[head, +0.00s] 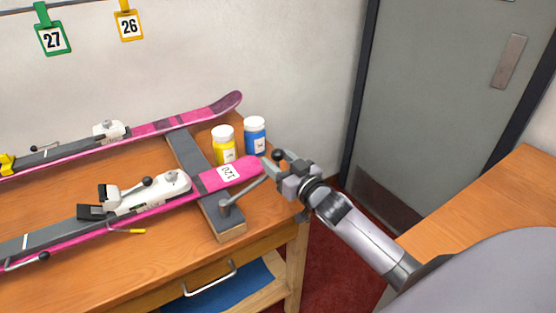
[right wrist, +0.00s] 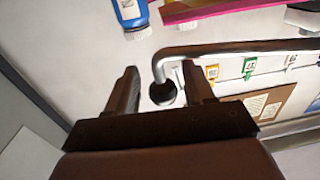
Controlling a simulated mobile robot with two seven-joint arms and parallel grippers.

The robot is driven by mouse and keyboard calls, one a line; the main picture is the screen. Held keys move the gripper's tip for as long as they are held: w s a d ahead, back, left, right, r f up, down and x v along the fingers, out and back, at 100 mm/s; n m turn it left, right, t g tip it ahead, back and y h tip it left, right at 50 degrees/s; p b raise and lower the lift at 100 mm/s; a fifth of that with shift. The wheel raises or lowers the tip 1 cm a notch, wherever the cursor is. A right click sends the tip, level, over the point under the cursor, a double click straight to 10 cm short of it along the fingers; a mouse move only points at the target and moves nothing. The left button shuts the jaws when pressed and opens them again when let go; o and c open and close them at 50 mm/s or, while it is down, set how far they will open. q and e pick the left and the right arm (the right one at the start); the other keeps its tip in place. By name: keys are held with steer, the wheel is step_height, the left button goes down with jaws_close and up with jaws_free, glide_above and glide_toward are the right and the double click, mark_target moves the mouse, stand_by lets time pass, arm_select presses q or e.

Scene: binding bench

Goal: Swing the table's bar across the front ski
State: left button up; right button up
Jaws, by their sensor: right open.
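The front ski (head: 240,173) is pink with a "120" label and lies over a dark grey rest (head: 187,150) on the table (head: 60,183). The table's bar (head: 247,192) is a thin metal rod, pivoted on the rest's near end. It points right and away, along the near side of the ski tip, not across the ski. In the right wrist view the bar (right wrist: 240,47) bends to a dark knob (right wrist: 163,93) between the fingers. My right gripper (head: 281,171) is open around that end; contact cannot be told. It also shows in the right wrist view (right wrist: 162,82). My left gripper is out of view.
A yellow bottle (head: 223,146) and a blue bottle (head: 255,137) stand just behind the front ski's tip. The back ski (head: 180,121) lies behind. A white binding (head: 150,191) sits on the front ski. Another wooden surface (head: 490,210) is at right.

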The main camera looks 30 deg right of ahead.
steer(key=s, duration=0.6)
steer(key=shift+s+d, duration=0.25)
steer(key=shift+d, duration=0.05)
steer(key=shift+c, duration=0.4)
